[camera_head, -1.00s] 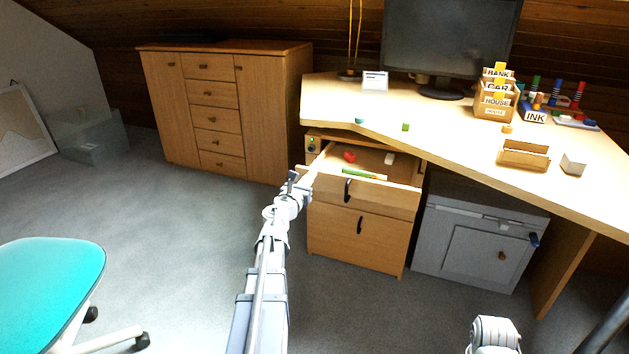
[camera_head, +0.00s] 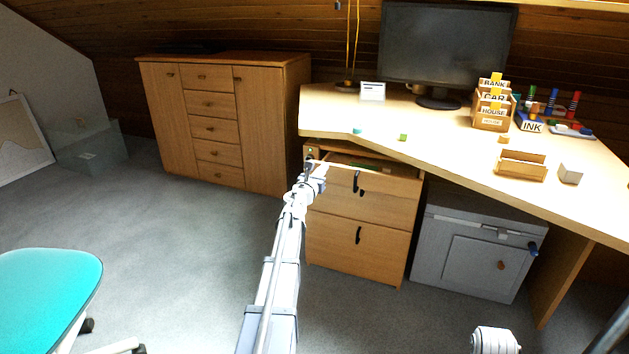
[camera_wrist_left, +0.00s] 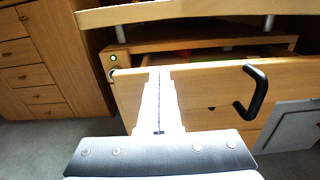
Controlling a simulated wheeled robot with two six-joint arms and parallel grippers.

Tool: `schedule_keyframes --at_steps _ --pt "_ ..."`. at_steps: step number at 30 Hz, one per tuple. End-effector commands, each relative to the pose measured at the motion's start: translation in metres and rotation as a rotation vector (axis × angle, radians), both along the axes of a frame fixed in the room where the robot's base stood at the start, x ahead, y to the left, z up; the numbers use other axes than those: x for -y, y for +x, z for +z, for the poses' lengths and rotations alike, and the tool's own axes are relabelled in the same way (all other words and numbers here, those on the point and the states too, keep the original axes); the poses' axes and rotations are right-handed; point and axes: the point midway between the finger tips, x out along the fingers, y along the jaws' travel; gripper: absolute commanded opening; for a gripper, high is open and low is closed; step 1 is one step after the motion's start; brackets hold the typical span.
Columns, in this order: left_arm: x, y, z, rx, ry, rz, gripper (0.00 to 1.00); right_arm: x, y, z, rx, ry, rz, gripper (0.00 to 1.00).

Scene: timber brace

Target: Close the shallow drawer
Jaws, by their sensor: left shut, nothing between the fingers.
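The shallow drawer (camera_head: 383,185) is the top drawer of the small wooden pedestal under the desk. It stands only slightly out, with a narrow gap above its front showing a little of the inside. Its front with the black handle (camera_wrist_left: 257,92) fills much of the left wrist view. My left gripper (camera_head: 312,168) is shut and empty, at the upper left part of the drawer front. In the left wrist view its fingers (camera_wrist_left: 158,100) lie against or just before that front; I cannot tell if they touch.
The lower drawer (camera_head: 340,245) of the pedestal looks shut. The desk top (camera_head: 450,140) overhangs it. A grey cabinet (camera_head: 465,250) stands to its right, and a wooden chest (camera_head: 215,120) behind to the left. A teal chair (camera_head: 45,295) is at the lower left.

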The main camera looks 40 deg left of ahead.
Motion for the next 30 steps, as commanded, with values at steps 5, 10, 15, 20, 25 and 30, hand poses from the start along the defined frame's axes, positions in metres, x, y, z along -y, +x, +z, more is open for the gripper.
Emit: schedule_keyframes --at_steps 5,10,15,20,25,30 --pt "-0.013 0.05 0.0 0.0 0.0 -0.001 0.0 0.0 0.0 0.0 0.0 0.0 0.0 0.5" --pt "-0.021 0.082 0.0 0.0 0.0 0.0 0.0 0.0 0.0 0.0 0.0 0.0 0.0 0.5" --pt "-0.026 0.103 0.0 0.0 0.0 0.0 0.0 0.0 0.0 0.0 0.0 0.0 0.0 0.5" --pt "-0.028 0.114 0.0 0.0 0.0 0.0 0.0 0.0 0.0 0.0 0.0 0.0 0.0 0.5" --pt "-0.029 0.12 0.0 0.0 0.0 0.0 0.0 0.0 0.0 0.0 0.0 0.0 0.0 0.5" --pt "-0.03 0.122 0.0 0.0 -0.001 0.001 0.0 0.0 0.0 0.0 0.0 0.0 0.0 0.5"
